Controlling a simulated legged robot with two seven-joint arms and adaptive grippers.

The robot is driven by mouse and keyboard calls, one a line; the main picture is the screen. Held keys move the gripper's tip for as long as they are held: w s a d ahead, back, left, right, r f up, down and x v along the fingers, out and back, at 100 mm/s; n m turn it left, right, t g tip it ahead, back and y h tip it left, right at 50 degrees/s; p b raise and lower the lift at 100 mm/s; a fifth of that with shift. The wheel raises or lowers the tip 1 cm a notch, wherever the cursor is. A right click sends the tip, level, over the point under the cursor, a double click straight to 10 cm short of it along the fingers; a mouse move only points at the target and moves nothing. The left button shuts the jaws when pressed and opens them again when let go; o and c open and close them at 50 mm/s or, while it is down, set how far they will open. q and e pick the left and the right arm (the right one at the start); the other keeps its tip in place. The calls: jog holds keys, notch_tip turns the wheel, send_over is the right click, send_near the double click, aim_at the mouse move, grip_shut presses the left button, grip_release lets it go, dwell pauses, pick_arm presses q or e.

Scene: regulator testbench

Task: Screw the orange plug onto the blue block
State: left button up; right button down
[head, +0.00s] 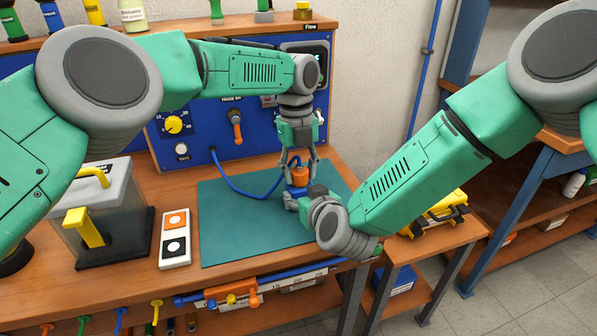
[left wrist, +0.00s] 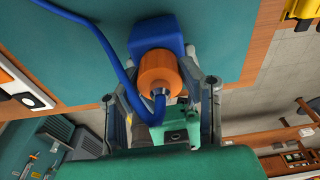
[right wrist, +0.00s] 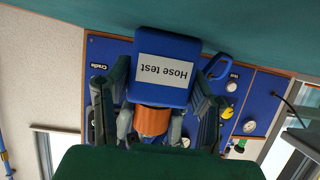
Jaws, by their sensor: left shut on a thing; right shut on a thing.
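The orange plug (head: 299,174), with a blue hose (head: 240,188) running out of it, is between the fingers of my left gripper (head: 298,168), which points down from above. The blue block (right wrist: 165,88), labelled "Hose test", is gripped by my right gripper (right wrist: 160,78) from the side, low over the mat. In the left wrist view the plug (left wrist: 158,73) is lined up against a face of the block (left wrist: 157,33). The right wrist view shows the plug (right wrist: 152,121) close at the block's edge. The joint between them is hidden, so I cannot tell whether threads are engaged.
A green mat (head: 235,225) lies under the grippers on the wooden bench. A blue panel (head: 200,140) with knobs stands behind. A clear box with yellow handles (head: 110,215) and a white two-button switch box (head: 175,238) stand left. The hose loops toward the panel.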

pick_arm(q)
jog(key=m, duration=0.3)
jog(key=shift+w+a+r+m, duration=0.1)
jog(key=shift+w+a+m, duration=0.2)
jog(key=m, duration=0.3)
jog(key=shift+s+a+y, duration=0.1)
jog(key=shift+a+y, duration=0.15)
jog(key=shift+y, duration=0.15)
jog(key=m, duration=0.2)
jog(key=shift+s+d+m, duration=0.1)
jog(key=shift+m, duration=0.2)
jog(key=shift+d+m, duration=0.35)
jog(key=shift+m, duration=0.15)
jog(key=shift+d, duration=0.1)
jog(key=o, duration=1)
jog(key=shift+o, duration=0.7)
jog(key=shift+s+a, duration=0.1)
jog(key=shift+a, duration=0.2)
